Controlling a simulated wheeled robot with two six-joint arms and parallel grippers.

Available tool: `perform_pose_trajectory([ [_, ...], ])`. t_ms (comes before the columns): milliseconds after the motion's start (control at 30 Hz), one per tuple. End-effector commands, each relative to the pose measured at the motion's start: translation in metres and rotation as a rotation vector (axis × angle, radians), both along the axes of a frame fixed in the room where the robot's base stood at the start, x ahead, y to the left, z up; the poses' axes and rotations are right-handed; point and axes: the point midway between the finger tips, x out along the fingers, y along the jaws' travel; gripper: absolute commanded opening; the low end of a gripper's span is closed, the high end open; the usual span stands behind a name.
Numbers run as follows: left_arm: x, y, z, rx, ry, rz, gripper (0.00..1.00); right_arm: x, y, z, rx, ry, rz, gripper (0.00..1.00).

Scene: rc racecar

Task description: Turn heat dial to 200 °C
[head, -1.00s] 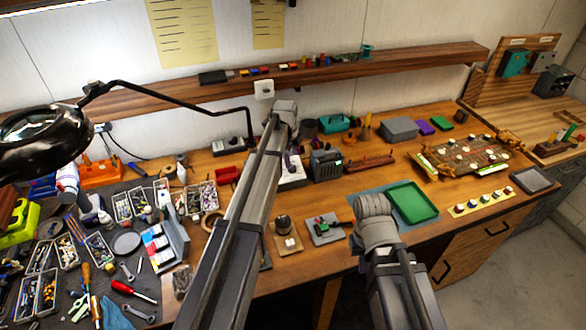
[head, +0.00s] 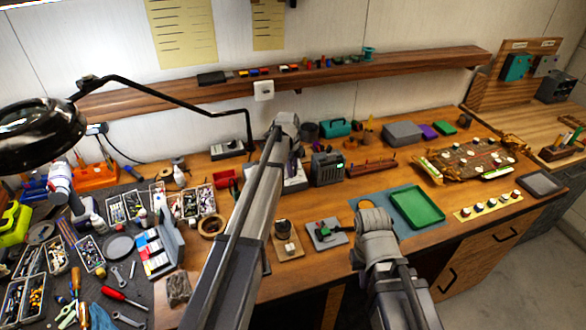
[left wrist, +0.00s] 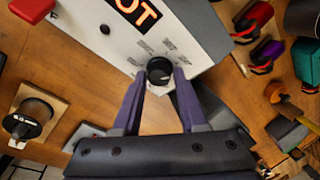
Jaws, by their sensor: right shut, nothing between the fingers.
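The white heat station shows in the left wrist view (left wrist: 105,40) with a lit orange sign reading "OT" at its visible part. Its round black heat dial (left wrist: 160,70) has printed marks around it, too small to read. My left gripper (left wrist: 160,76) has its purple fingers closely on both sides of the dial; whether they press on it is hard to see. In the head view my left arm covers most of the station (head: 296,182). My right gripper (head: 378,243) is over the table's front part, well right of the station; its fingers are hidden.
A black knob-like piece on a wooden block (left wrist: 32,118) stands left of the station. A dark speaker-like box (head: 327,168) is right of it. A green tray (head: 416,207) lies near my right arm. Tools and parts bins crowd the left bench.

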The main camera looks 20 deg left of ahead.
Motion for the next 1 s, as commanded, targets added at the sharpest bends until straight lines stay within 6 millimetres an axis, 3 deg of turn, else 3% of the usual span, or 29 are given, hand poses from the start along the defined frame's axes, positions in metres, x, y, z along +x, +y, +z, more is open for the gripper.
perform_pose_trajectory([
  [67, 0.0000, 0.0001, 0.0000, 0.000, 0.000, 0.000, 0.32, 0.0000, 0.0000, 0.0000, 0.000, 0.000, 0.000, 0.00],
  [333, -0.0002, 0.0001, 0.0000, 0.000, 0.000, 0.000, 0.01, 0.0000, 0.0000, -0.0001, 0.000, 0.000, 0.000, 0.00],
  [733, -0.0009, 0.0003, -0.0004, -0.008, -0.005, 0.025, 0.00, 0.0000, 0.0000, -0.0007, 0.000, 0.000, 0.000, 0.00],
  [1000, -0.0026, 0.0010, -0.0013, -0.057, -0.037, 0.173, 0.00, 0.0000, 0.0000, -0.0036, 0.000, 0.000, 0.000, 0.00],
])
